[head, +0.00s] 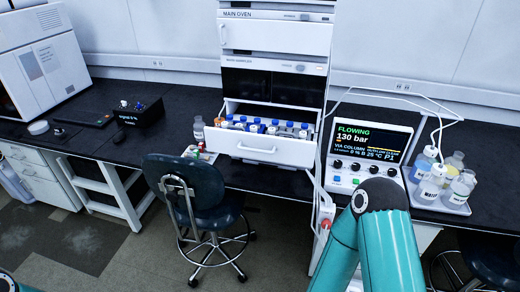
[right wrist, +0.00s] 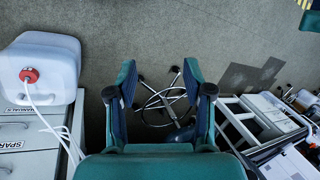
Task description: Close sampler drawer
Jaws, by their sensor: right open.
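The sampler drawer (head: 258,146) stands pulled out at the bottom of the white stack in the head view, with a white front and a handle slot. Several vials and bottles with blue, white and orange caps (head: 254,127) stand in it. The sampler (head: 273,82) with its dark window is above it. My right gripper (right wrist: 160,76) is open and empty in the right wrist view, above the floor and the chair base. In the head view my right arm rises at the lower right, and its gripper is hidden. My left gripper is not in view.
A dark swivel chair (head: 187,186) stands in front of the bench, just left of the drawer. A pump unit with a lit display (head: 367,150) is right of the drawer, beside a tray of bottles (head: 450,207). A white jug with a red cap (right wrist: 42,66) shows in the wrist view.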

